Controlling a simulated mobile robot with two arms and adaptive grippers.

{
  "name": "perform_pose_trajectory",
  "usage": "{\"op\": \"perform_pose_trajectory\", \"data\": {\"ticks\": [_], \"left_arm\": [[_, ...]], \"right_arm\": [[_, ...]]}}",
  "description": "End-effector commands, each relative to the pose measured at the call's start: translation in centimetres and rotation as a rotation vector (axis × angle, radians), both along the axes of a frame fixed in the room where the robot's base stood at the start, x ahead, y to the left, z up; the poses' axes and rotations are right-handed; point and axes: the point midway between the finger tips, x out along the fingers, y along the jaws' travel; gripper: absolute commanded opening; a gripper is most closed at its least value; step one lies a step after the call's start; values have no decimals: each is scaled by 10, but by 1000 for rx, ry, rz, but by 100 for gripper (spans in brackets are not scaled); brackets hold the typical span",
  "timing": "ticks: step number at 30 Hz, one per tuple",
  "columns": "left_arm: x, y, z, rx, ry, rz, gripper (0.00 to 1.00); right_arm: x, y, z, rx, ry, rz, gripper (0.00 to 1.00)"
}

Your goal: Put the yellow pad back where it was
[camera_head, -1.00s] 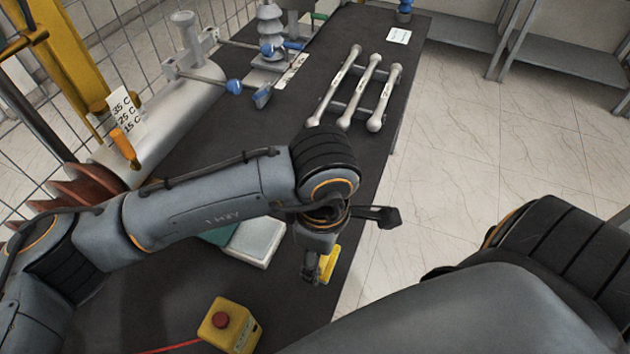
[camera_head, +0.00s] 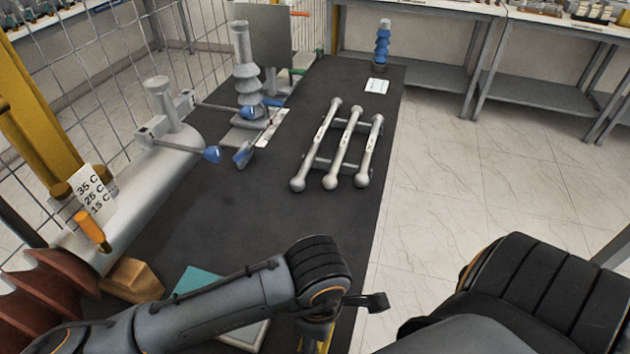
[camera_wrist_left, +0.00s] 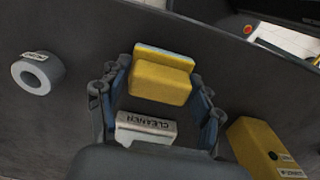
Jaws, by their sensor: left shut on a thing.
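My left gripper (camera_wrist_left: 160,100) is shut on the yellow pad (camera_wrist_left: 160,80), which sits between its two fingers in the left wrist view. The pad is yellow with a pale blue-white strip along its far edge. In the head view the gripper is at the bottom edge, largely cut off, with only a little yellow showing below the wrist. The spot under the pad is mostly hidden. My right gripper is out of view.
A white piece marked CLEANER (camera_wrist_left: 146,128), a grey ring (camera_wrist_left: 36,74) and a yellow box (camera_wrist_left: 262,150) lie near the left gripper. A teal item (camera_head: 198,280), a wooden block (camera_head: 132,280) and white rods (camera_head: 352,150) are on the dark table (camera_head: 225,210).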

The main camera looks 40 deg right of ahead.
Motion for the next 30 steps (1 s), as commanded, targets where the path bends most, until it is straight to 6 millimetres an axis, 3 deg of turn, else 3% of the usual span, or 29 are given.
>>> {"op": "perform_pose_trajectory", "data": {"ticks": [4,5,8,22,30], "left_arm": [[1,0,-4,0,-1,1,36],[0,0,-3,0,-1,1,69],[0,0,-3,0,0,1,88],[0,0,4,-1,-1,0,88],[1,-1,57,-3,-6,-2,88]], "right_arm": [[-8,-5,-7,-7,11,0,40],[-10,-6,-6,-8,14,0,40],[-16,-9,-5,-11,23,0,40],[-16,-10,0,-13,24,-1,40],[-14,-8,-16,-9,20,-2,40]]}}
